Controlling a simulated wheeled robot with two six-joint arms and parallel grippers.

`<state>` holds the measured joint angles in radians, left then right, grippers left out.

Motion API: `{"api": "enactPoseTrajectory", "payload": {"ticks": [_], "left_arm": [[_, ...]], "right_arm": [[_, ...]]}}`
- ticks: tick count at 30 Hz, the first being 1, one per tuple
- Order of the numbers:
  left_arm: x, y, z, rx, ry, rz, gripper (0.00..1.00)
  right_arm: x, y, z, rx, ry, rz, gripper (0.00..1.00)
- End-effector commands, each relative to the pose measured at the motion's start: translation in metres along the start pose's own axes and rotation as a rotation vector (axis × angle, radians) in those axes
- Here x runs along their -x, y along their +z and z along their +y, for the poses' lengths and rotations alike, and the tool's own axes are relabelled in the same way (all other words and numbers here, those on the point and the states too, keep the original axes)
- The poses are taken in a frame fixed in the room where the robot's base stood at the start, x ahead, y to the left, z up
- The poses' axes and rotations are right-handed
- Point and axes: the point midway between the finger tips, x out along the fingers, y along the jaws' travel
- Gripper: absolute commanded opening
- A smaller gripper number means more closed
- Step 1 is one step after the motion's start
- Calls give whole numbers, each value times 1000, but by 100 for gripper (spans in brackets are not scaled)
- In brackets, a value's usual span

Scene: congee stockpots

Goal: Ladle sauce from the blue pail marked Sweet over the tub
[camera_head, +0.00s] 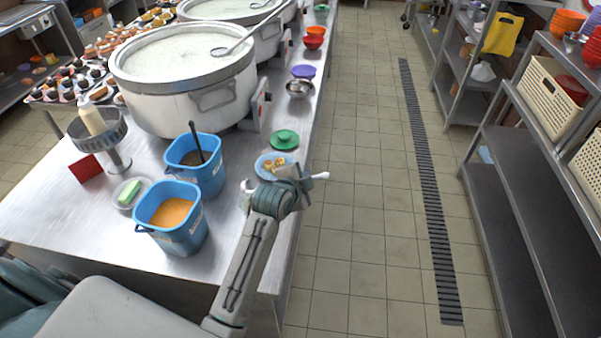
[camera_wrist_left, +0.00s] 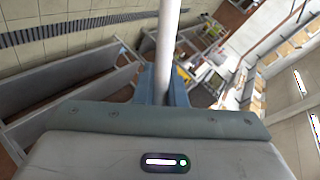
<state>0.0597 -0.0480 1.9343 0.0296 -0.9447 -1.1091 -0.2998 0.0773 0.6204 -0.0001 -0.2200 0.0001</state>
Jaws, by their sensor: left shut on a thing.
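Two blue pails stand on the steel counter. The front pail (camera_head: 182,240) holds orange sauce. The rear pail (camera_head: 208,180) holds something dark, with a dark handle (camera_head: 196,140) sticking up from it. Their small labels are unreadable. A shallow pale-blue dish (camera_head: 262,174) with yellow-brown pieces sits beyond my arm; I cannot tell if it is the tub. My left gripper (camera_head: 300,182) is at the counter's right edge, by this dish. It is shut on a pale rod (camera_wrist_left: 167,45), whose far end is out of the left wrist view. My right gripper is not in view.
Large stockpots (camera_head: 185,95) of white congee stand behind the pails. The tiled aisle (camera_head: 360,200) on the right is clear, with shelves (camera_head: 520,180) beyond.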

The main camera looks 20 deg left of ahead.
Motion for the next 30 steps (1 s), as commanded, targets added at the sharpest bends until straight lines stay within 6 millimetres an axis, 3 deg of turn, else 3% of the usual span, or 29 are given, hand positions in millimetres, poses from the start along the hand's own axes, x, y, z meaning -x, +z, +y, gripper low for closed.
{"api": "enactPoseTrajectory", "payload": {"ticks": [18, 30], "left_arm": [[-24, 1, 36, -200, 2, -134, 0], [-31, 2, 47, -265, 0, -176, 0]], "right_arm": [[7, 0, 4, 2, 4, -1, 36], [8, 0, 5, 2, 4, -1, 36]]}}
